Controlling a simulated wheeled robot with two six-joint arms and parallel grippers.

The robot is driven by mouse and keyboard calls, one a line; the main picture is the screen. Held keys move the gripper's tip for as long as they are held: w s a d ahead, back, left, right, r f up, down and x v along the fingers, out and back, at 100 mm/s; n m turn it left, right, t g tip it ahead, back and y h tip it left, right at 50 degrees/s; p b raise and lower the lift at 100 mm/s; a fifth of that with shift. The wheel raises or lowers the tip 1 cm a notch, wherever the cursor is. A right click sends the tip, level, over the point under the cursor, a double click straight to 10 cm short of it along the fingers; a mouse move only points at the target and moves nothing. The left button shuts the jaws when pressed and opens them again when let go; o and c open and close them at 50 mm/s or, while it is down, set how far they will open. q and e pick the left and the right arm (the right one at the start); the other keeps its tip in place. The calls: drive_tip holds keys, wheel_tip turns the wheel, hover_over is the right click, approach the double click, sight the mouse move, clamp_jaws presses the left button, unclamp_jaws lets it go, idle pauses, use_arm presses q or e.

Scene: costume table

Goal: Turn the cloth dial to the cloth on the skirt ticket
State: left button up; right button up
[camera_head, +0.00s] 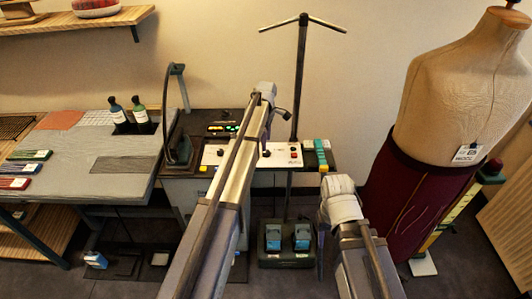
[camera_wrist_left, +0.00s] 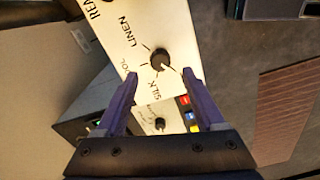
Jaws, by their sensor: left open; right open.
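The cloth dial (camera_wrist_left: 160,60) is a black round knob on a white panel (camera_wrist_left: 112,22) in the left wrist view. LINEN, a partly hidden word ending in OL, and SILK are printed around it. I cannot tell its pointer's direction. My left gripper (camera_wrist_left: 166,98) is open and empty, its purple fingers apart with the dial just beyond the tips. In the head view it points down at the panel (camera_head: 283,161). The skirt ticket (camera_head: 467,153) is a white tag at the waist of the maroon skirt (camera_head: 415,200); its small word looks like WOOL. My right gripper (camera_head: 322,245) hangs low, its fingers barely visible.
A steam iron (camera_head: 178,148) stands left of the panel. A dark pole (camera_head: 301,75) rises behind the panel. The dress form (camera_head: 465,85) stands at right. A pedal box (camera_head: 287,257) sits on the floor.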

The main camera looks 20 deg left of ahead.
sight(266, 153)
use_arm(q)
wheel_tip(266, 153, down, 5)
drive_tip(key=b, duration=0.4)
drive_tip(key=shift+f, duration=0.15)
drive_tip(key=shift+c, duration=0.2)
clamp_jaws()
